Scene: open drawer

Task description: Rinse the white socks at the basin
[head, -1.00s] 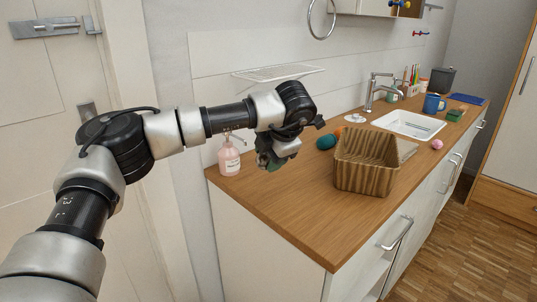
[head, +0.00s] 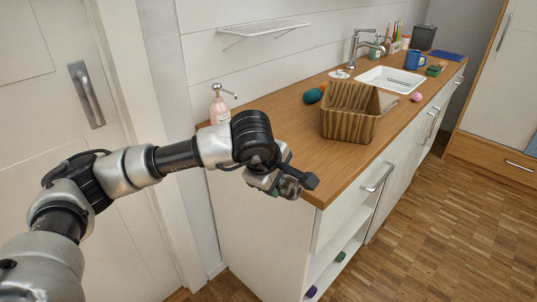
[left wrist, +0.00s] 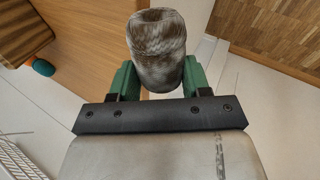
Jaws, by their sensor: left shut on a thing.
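My left gripper (head: 277,182) is at the near left corner of the wooden counter, in front of its edge in the head view. It is shut on a rolled, mottled grey-white sock bundle (left wrist: 157,48), stained brownish, held between the green fingers in the left wrist view. In the head view the bundle (head: 290,188) is small and partly hidden by the gripper. The white basin (head: 392,79) is set in the counter farther back, under a tap (head: 357,47), well away from the gripper. My right gripper is not in view.
A brown ribbed basket (head: 350,113) stands on the counter between gripper and basin. A blue mug (head: 414,60) is beyond the basin. Green (head: 340,256) and purple items lie low in the cabinet.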

